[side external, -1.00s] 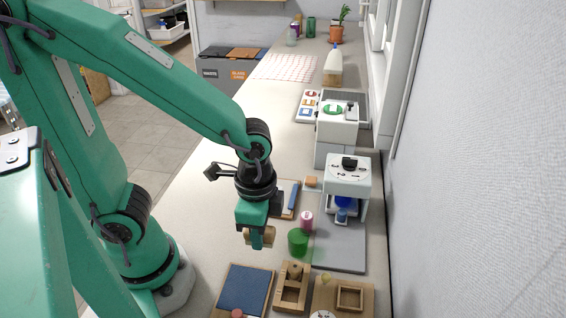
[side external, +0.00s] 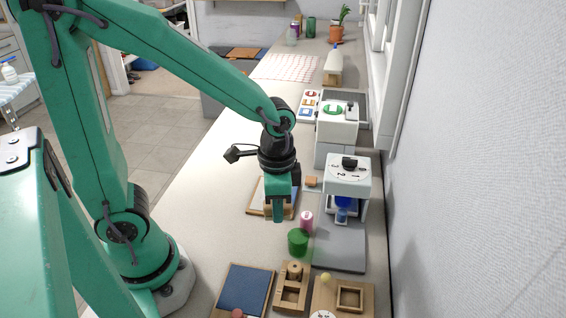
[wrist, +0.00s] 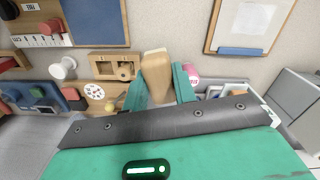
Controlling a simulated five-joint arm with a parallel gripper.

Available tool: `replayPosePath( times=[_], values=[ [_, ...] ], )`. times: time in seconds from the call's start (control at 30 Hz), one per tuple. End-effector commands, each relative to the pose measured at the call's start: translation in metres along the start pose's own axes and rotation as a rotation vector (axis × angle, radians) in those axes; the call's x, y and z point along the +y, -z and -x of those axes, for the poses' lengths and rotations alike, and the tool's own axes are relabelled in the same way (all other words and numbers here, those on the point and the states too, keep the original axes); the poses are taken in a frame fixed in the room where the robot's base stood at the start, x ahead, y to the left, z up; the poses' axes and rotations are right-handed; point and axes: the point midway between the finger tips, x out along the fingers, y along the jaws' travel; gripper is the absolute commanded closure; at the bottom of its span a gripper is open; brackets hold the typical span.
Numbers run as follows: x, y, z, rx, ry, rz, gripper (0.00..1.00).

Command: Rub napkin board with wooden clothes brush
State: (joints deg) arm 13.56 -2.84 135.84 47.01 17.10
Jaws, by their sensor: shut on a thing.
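The wooden clothes brush (wrist: 157,72) is a pale wooden block between the two green fingers of my gripper (wrist: 160,90) in the wrist view. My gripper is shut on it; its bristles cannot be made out. In the side view my gripper (side external: 278,212) hangs pointing down and mostly hides the brush. A wood-edged board with a white face and a blue strip (side external: 257,198), which looks like the napkin board, lies behind and partly hidden by my gripper. It also shows in the wrist view (wrist: 242,25), apart from the brush.
A pink cylinder (side external: 306,220) and a green cylinder (side external: 298,242) stand right of my gripper. A white machine (side external: 348,178) stands beyond them. A dark blue board (side external: 243,288) and wooden frames (side external: 291,288) lie in front. Counter left of the board is clear.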

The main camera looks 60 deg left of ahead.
Motion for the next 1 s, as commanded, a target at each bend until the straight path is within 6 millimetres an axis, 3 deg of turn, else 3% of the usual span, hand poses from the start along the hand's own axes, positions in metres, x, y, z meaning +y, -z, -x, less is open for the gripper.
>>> replayPosePath(
  times=[0.3, 0.7, 1.0],
  values=[
    [-0.08, 0.018, -0.004, -0.001, 0.0, 0.226, 0.91],
    [-0.179, 0.01, -0.015, 0.0, 0.0, 0.479, 0.91],
    [-0.212, 0.0, -0.02, 0.001, 0.0, 0.559, 0.91]
  ],
)
